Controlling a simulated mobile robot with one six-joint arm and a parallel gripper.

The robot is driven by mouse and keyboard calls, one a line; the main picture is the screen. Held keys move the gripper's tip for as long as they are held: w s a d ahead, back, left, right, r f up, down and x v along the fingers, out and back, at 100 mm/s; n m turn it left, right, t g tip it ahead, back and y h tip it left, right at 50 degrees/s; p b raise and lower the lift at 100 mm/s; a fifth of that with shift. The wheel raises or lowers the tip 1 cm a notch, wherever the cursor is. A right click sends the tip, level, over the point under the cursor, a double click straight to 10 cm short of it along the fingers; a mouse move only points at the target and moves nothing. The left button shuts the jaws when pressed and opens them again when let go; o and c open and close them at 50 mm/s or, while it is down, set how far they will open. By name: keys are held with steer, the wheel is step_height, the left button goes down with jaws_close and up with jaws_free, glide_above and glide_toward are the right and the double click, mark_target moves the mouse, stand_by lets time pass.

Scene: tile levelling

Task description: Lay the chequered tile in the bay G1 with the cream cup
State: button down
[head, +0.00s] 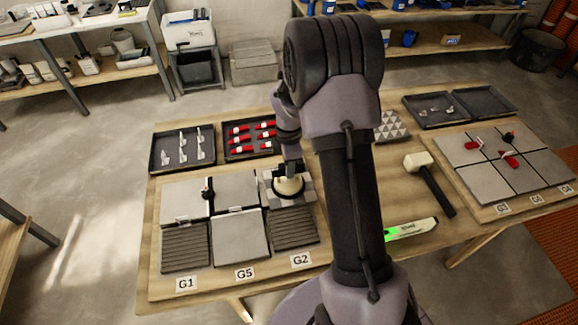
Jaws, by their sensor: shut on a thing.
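The chequered tile (307,194), in grey and pale squares, is at the back right of the left board, behind the bay marked G2. The cream cup (289,187) is on top of its middle. My gripper (290,172) points down and is shut on the cream cup; its fingers are small and partly hidden by my arm. I cannot tell whether the tile rests on the board or hangs just above it. The bay G1 (185,247) is at the front left of the board, its ribbed grey bed bare.
Bay G2 (294,230) also shows a ribbed bed; a plain tile (239,237) lies at G5. A tray of red pieces (250,153) and a tray of pale clips (182,167) stand behind. A mallet (430,182) and a green-lit level (410,230) lie right of my arm.

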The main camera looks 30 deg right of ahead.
steer(key=c, duration=1.2)
jaws_free()
